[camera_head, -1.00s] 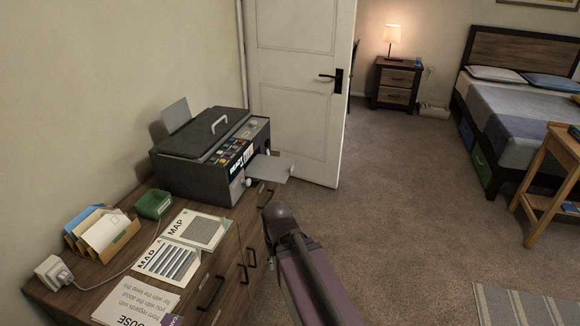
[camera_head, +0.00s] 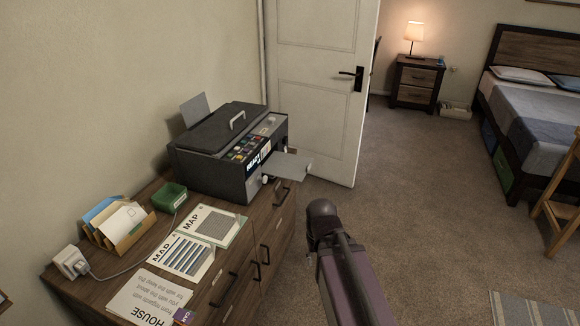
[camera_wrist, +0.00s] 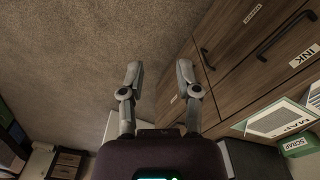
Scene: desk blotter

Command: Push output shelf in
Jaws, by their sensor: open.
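The output shelf (camera_head: 287,166) is a flat grey plate sticking out from the front of the dark printer (camera_head: 215,155) in the head view, past the edge of the cabinet. My arm is in front of the cabinet, to the right of and nearer than the shelf, and apart from it. My gripper shows in the wrist view (camera_wrist: 159,75) with its two fingers spread and nothing between them. Its fingers cannot be made out in the head view. I cannot clearly make out the shelf in the wrist view.
The wooden cabinet (camera_head: 205,296) has drawers with black handles on its front. Papers (camera_head: 182,256), a green tray (camera_head: 170,196) and a letter holder (camera_head: 118,226) lie on top. A white door (camera_head: 318,120) stands behind the printer.

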